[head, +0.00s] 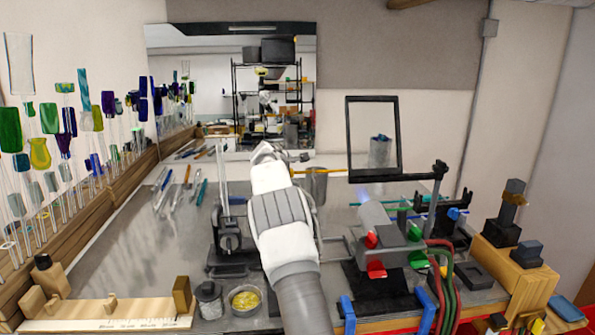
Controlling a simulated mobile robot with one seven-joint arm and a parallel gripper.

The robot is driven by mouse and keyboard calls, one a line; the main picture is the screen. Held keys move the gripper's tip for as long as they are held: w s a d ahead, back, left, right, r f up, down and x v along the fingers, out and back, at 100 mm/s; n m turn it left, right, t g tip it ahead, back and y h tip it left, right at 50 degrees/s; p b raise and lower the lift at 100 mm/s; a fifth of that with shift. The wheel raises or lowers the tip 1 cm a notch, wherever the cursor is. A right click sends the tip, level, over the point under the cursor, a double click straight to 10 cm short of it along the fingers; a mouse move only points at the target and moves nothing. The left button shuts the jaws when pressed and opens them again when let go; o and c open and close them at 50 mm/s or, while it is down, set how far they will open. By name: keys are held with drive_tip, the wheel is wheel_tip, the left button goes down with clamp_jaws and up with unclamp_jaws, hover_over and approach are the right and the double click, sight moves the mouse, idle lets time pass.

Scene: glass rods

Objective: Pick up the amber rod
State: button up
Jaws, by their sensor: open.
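A thin amber rod (325,170) lies level near the middle of the head view. It runs from beside my gripper towards the dark frame, passing over or in front of a grey cup; I cannot tell whether it touches the cup. My arm reaches up from the bottom centre, and my gripper (296,160) is at its far end, close to the rod's left end. My gripper is open. Its fingers are small and partly hidden by my wrist, so I cannot tell whether the rod is between them. An orange rod (186,174) lies further left among other rods.
A grey cup (317,187) stands right of my gripper. A black frame (373,178) stands behind a torch (376,222) with a bluish flame. A black stand (228,235) is left of my arm. Coloured glass pieces (40,152) line the left wall. The left bench is mostly clear.

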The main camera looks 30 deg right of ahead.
drive_tip(key=shift+f, duration=0.1)
drive_tip(key=c, duration=1.2)
drive_tip(key=shift+r, duration=0.2)
drive_tip(key=s+d+r+p, duration=0.3)
drive_tip(key=s+d+r, duration=0.2)
drive_tip(key=d+r, duration=0.5)
drive_tip(key=shift+d+r, duration=0.35)
